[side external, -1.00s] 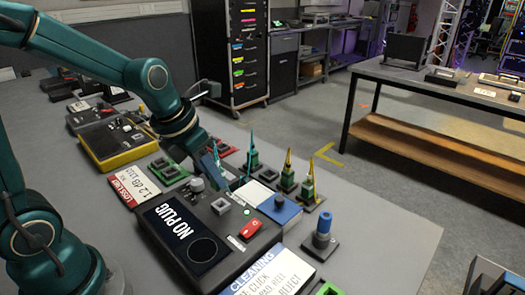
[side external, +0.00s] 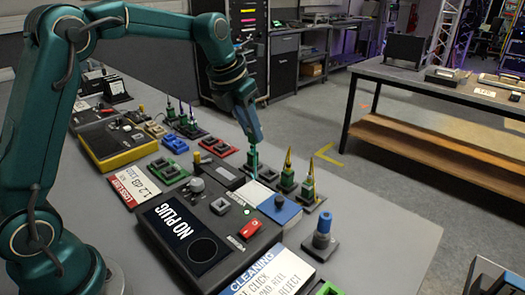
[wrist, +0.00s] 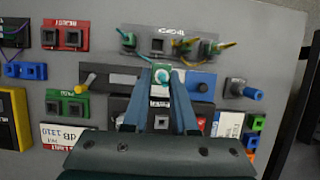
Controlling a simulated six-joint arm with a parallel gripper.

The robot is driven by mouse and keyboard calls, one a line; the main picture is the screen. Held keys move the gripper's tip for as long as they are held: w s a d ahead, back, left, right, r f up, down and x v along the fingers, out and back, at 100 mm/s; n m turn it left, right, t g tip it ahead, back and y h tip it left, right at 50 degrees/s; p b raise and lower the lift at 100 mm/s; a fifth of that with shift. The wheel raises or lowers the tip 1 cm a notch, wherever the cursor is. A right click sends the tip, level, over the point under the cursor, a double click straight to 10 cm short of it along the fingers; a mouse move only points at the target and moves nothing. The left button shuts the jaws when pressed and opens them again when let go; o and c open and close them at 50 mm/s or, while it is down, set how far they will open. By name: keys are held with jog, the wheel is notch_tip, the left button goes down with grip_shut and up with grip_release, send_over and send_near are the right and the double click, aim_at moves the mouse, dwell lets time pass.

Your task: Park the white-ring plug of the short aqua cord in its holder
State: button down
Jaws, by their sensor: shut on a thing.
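My gripper (side external: 253,142) reaches down near the middle of the bench. In the wrist view its two fingers (wrist: 161,98) are closed on the aqua plug (wrist: 161,76), which shows between their tips above a white pad (wrist: 158,92). The plug's white ring cannot be made out from the pad behind it. A dark holder strip with a white label (wrist: 157,44) lies beyond the fingers. In the side view the gripper partly covers the strip's left end.
A blue block (side external: 281,209) sits beside the white pad (side external: 253,192). The NO PLUG tester (side external: 190,240) stands in front. A blue cylinder on a base (side external: 322,232) is to the right. Red (side external: 217,147) and green (side external: 167,171) holders lie left.

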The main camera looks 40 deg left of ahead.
jog(key=shift+w+a+r+x, duration=0.1)
jog(key=shift+w+x, duration=0.1)
jog(key=shift+x, duration=1.75)
jog(key=shift+w+a+r+x, duration=0.1)
jog(key=shift+w+a+x, duration=0.1)
jog(key=shift+x, duration=1.75)
jog(key=shift+w+a+r+x, duration=0.1)
jog(key=shift+w+x, duration=0.1)
jog(key=shift+x, duration=1.75)
jog(key=shift+f, duration=0.95)
jog(key=c, duration=0.6)
grip_release()
jog(key=shift+r, duration=0.1)
jog(key=shift+r, duration=2.4)
